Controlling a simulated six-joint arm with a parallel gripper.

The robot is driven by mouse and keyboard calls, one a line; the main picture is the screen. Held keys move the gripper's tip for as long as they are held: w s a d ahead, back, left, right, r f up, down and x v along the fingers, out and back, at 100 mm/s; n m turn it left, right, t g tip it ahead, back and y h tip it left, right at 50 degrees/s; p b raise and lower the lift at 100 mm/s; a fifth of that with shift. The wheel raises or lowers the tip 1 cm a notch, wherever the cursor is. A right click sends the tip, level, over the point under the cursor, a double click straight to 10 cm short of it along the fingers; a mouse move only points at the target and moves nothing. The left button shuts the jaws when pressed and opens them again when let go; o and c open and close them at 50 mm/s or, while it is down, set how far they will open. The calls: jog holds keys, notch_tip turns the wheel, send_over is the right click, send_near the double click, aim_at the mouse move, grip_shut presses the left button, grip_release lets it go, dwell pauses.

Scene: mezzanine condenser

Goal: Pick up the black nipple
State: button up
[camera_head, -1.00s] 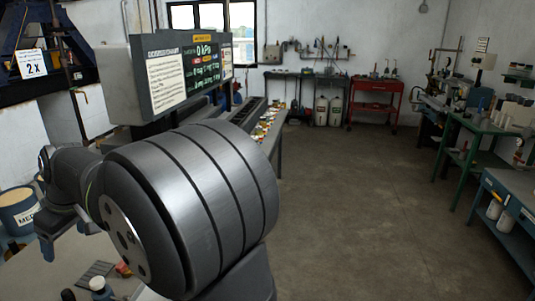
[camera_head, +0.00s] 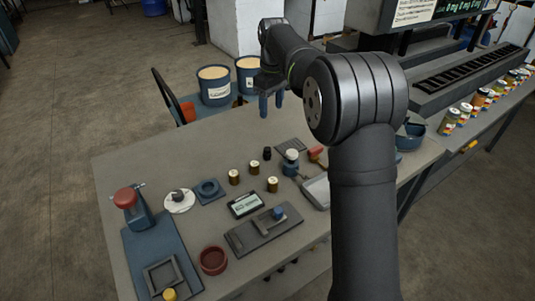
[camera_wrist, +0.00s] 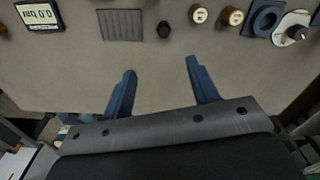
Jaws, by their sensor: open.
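The black nipple (camera_head: 267,153) is a small dark piece standing on the grey table, between a dark ribbed mat and several brass-coloured pieces. In the wrist view the nipple (camera_wrist: 164,30) lies ahead of the fingertips, roughly in line with the gap between them. My gripper (camera_head: 271,105) has blue fingers pointing down and is above the far edge of the table, beyond the nipple. In the wrist view my gripper (camera_wrist: 160,68) is open, with nothing between its fingers.
A red-topped press (camera_head: 135,205), a red bowl (camera_head: 213,260) and a display (camera_head: 246,204) stand nearer. Two labelled drums (camera_head: 214,88) stand beyond the table.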

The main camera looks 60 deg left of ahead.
send_near(268, 149)
jog(key=f, duration=0.5)
jog(key=shift+w+a, duration=0.25)
jog(key=shift+w, duration=0.1)
jog(key=shift+s+f, duration=0.2)
jog(key=shift+f, duration=1.15)
jog(key=shift+s+f, duration=0.15)
jog(key=shift+f, duration=1.25)
jog(key=c, duration=1.1)
